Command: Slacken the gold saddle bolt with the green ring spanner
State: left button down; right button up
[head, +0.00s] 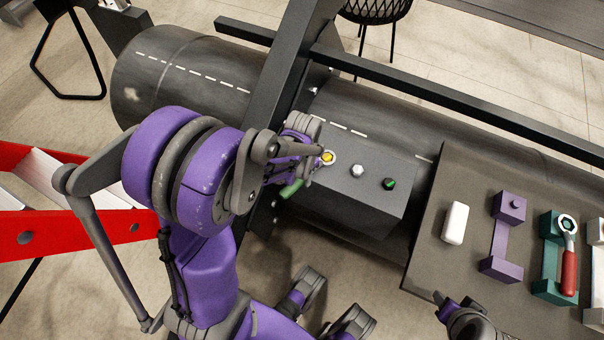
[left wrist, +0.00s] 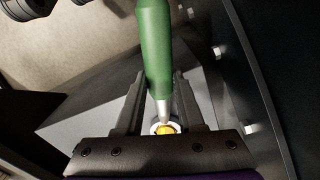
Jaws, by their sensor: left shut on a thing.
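The gold saddle bolt (head: 328,157) stands on top of a dark grey saddle block (head: 345,190) on the big pipe. It also shows in the left wrist view (left wrist: 166,129). The green ring spanner (left wrist: 154,50) has its pale ring end around the gold bolt, as far as I can tell. Its green handle also shows below my gripper in the head view (head: 291,189). My left gripper (head: 312,150) is shut on the spanner, close beside the bolt, and partly hides it. My right gripper (head: 445,304) shows only partly at the lower right; its jaws are unclear.
A silver bolt (head: 358,171) and a green bolt (head: 389,184) stand on the same block. A dark board (head: 430,225) holds a white block (head: 455,223), a purple holder (head: 500,240) and a red-handled ring spanner (head: 569,258). A black post (head: 290,75) rises beside my left gripper.

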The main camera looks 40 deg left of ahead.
pick_arm(q)
jog(key=shift+d, duration=0.15)
jog(key=shift+d+n, duration=0.35)
jog(key=shift+n, duration=0.15)
jog(key=shift+d, duration=0.1)
jog(key=shift+d+n, duration=0.4)
jog(key=shift+n, duration=0.1)
jog(key=shift+d, duration=0.1)
dwell(0.4)
jog(key=shift+d+n, duration=0.35)
jog(key=shift+n, duration=0.15)
jog(key=shift+d, duration=0.1)
jog(key=shift+w+d+n+b, duration=0.15)
jog(key=shift+d+n+b, duration=0.2)
jog(key=shift+n, duration=0.15)
